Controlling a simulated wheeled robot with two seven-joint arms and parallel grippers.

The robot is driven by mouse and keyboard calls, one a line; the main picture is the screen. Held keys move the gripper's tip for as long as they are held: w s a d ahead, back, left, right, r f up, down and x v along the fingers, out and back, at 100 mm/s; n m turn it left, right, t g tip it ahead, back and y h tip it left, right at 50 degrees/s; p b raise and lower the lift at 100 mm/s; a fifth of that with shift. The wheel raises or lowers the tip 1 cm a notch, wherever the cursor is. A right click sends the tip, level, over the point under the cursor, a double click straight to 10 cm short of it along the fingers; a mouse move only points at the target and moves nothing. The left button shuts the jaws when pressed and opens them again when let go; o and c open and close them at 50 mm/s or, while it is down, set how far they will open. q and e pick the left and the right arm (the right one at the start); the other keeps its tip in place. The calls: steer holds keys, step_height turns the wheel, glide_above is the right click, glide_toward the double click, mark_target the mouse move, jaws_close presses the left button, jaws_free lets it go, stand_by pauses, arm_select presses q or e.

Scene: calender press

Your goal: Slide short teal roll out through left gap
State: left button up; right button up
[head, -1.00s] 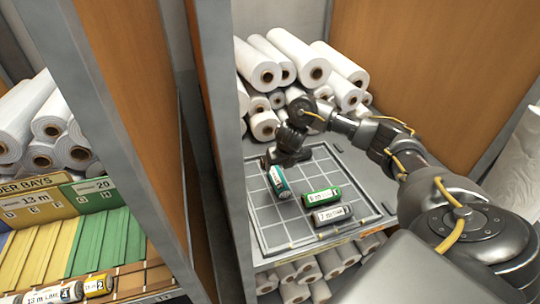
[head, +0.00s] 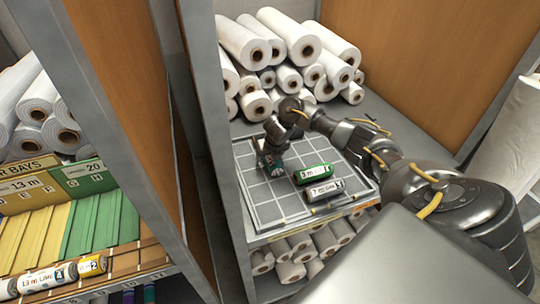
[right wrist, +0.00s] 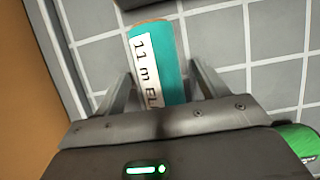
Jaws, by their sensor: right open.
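The short teal roll (right wrist: 158,55), with a white label reading "11 m", lies on the grey gridded tray (head: 275,204). My right gripper (head: 271,161) is open and low over the roll, hiding most of it in the head view. In the right wrist view my right gripper (right wrist: 160,88) has one finger on each side of the roll, with space beside it. I cannot make out the left gap clearly. My left gripper is not in view.
White rolls (head: 257,45) are stacked behind the tray, and more (head: 300,246) lie below it. A grey upright post (head: 215,130) stands left of the tray. The tray's front left squares are clear. Coloured bays (head: 65,225) stand further left.

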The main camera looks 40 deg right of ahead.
steer(key=shift+w+f, duration=0.15)
steer(key=shift+f, duration=0.05)
steer(key=c, duration=1.1)
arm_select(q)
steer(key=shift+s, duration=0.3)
arm_select(e)
steer(key=shift+s+a+r, duration=0.1)
steer(key=shift+s+a, duration=0.45)
steer(key=shift+s, duration=1.05)
steer(key=shift+s+a, duration=0.5)
steer(key=shift+s, duration=1.1)
steer(key=shift+s+a+r, duration=0.1)
steer(key=shift+s+a, duration=0.45)
steer(key=shift+s, duration=1.05)
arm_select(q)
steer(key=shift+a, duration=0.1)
arm_select(e)
steer(key=shift+s+a, duration=0.55)
steer(key=shift+s, duration=1)
steer(key=shift+s+a, duration=0.55)
steer(key=shift+s, duration=1.05)
steer(key=shift+s+a, duration=0.55)
steer(key=shift+s, duration=1)
steer(key=shift+s+a, duration=0.2)
steer(key=shift+s, duration=0.3)
steer(key=shift+s+a, duration=0.15)
steer(key=shift+s, duration=0.3)
